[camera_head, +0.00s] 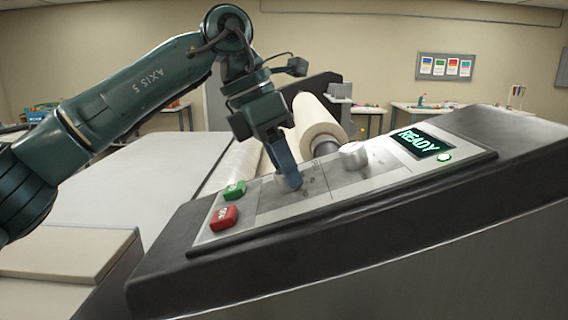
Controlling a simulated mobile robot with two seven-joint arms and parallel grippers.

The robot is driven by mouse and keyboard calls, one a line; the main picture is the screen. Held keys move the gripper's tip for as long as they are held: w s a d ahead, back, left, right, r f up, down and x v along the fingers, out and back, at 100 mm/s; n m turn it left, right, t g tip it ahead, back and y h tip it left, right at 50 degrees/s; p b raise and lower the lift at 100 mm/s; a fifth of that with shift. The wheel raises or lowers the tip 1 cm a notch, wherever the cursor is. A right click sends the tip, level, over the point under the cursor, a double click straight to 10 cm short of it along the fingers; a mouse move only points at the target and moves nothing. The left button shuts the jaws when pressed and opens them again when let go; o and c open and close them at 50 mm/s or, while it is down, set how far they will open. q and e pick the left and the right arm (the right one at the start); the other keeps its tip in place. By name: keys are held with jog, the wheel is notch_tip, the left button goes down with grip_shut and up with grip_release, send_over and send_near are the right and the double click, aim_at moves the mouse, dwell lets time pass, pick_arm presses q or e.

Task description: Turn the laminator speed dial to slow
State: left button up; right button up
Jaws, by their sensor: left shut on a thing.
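The laminator's control panel (330,207) slopes across the middle of the head view. My left gripper (288,180) comes down onto the panel's left-centre part and is shut on a dial (281,177), mostly hidden behind the fingers. Which speed mark that dial points to cannot be read. A second, pale round dial (353,155) stands free to the right of the gripper, with small marks around it. The lit display (421,143) reads READY. My right gripper is not in view.
Green (234,190) and red (224,217) buttons sit on the panel just left of the gripper. A green light (444,157) glows at the right. A white roll (319,121) lies behind the panel. The flat white bed (150,185) is clear.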

pick_arm(q)
jog(key=shift+n, duration=0.3)
jog(key=n, duration=1.1)
jog(key=shift+w, duration=0.1)
jog(key=shift+a+n, duration=0.1)
jog(key=shift+n, duration=0.2)
jog(key=o, duration=1)
jog(key=v, duration=1.3)
jog(key=shift+s+d+r, duration=0.15)
jog(key=shift+s+d, duration=0.1)
jog(key=shift+s, duration=0.05)
